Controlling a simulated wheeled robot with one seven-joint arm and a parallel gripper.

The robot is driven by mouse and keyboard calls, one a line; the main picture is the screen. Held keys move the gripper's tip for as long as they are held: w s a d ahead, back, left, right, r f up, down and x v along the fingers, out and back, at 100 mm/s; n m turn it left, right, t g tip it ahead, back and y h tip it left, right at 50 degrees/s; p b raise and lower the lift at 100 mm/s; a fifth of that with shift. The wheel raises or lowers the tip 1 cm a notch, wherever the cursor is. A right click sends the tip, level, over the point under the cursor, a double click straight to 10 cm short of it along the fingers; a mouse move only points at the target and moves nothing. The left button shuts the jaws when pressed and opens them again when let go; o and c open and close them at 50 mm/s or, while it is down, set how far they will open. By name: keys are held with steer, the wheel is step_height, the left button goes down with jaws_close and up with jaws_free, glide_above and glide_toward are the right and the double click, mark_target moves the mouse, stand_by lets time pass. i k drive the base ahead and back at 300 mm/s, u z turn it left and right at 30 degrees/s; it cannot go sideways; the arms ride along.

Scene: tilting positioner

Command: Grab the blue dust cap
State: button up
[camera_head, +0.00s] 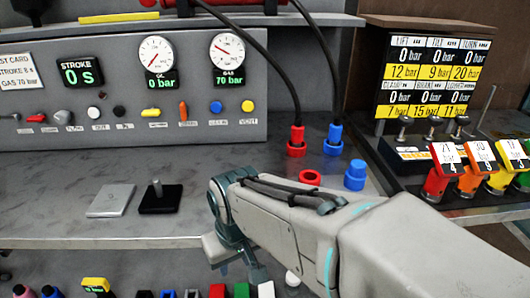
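The blue dust cap (355,175) looks like a short, stepped blue cylinder standing on the grey bench top, right of the middle. My gripper (230,252) is at the far end of the arm, pointing down near the bench's front edge. Its fingers are not clearly visible, so I cannot tell whether it is open or shut. Nothing is seen touching the cap.
A red ring-shaped cap (310,178) lies left of the blue one. Behind stand red (297,140) and blue (333,139) hose couplings with black hoses. A grey plate (111,201) and black block with a post (160,198) lie left. Colored valve levers (470,180) stand right.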

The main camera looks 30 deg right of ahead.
mark_target(357, 168)
steer(key=u, duration=1.55)
steer(key=k, duration=0.85)
steer(key=z, duration=1.4)
